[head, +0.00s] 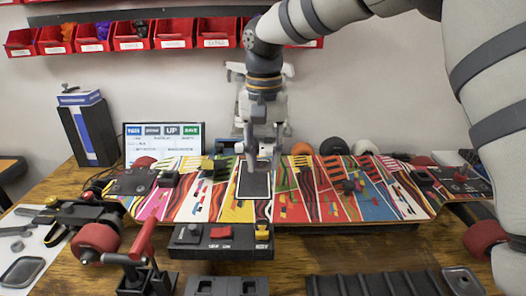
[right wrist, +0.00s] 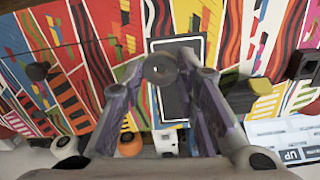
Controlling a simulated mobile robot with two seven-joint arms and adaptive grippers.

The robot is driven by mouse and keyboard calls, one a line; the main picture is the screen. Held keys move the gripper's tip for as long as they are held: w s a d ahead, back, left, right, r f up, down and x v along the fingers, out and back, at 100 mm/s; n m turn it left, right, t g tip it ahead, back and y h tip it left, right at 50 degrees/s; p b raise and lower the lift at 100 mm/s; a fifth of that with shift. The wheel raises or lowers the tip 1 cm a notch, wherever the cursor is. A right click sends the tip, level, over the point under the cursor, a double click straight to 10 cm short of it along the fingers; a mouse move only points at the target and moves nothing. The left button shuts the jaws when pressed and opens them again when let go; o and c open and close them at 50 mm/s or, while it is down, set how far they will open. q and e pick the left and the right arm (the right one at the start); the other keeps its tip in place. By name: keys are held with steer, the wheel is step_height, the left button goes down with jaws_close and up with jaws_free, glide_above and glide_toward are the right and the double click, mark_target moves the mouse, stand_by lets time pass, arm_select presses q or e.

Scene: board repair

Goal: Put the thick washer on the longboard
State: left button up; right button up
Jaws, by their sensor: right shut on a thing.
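The longboard (head: 330,208) lies across the workbench, with bright striped and blocky graphics; it also fills the upper part of the right wrist view (right wrist: 90,60). A black rectangle with a pale border (head: 254,184) is near its middle. My right gripper (head: 262,160) points down over this rectangle. In the right wrist view, its fingertips are shut on a round grey washer with a central hole (right wrist: 160,68). The washer overlaps the black rectangle there; I cannot tell whether it touches the board. My left gripper is not in view.
A small box with buttons (head: 221,237) stands in front of the board. Red wheels (head: 97,241) are at the ends. A screen (head: 163,141) and a dark blue-black box (head: 88,128) stand behind left. A black ribbed tray (head: 375,285) is at front right.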

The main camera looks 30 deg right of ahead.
mark_target(261, 197)
steer(key=shift+w+a+f, duration=0.15)
steer(key=shift+a+f, duration=0.1)
steer(key=shift+a, duration=0.2)
steer(key=f, duration=0.4)
steer(key=shift+d+b, duration=0.25)
steer(key=shift+b, duration=0.15)
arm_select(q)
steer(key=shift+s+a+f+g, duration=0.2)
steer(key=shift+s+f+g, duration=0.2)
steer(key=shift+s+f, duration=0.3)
arm_select(e)
steer(key=shift+f, duration=0.7)
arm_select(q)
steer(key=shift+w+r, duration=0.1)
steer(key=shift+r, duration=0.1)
arm_select(e)
steer(key=shift+a, duration=0.1)
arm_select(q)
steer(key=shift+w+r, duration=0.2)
arm_select(e)
steer(key=shift+f, duration=0.55)
steer(key=o, duration=1)
steer(key=shift+c, duration=0.8)
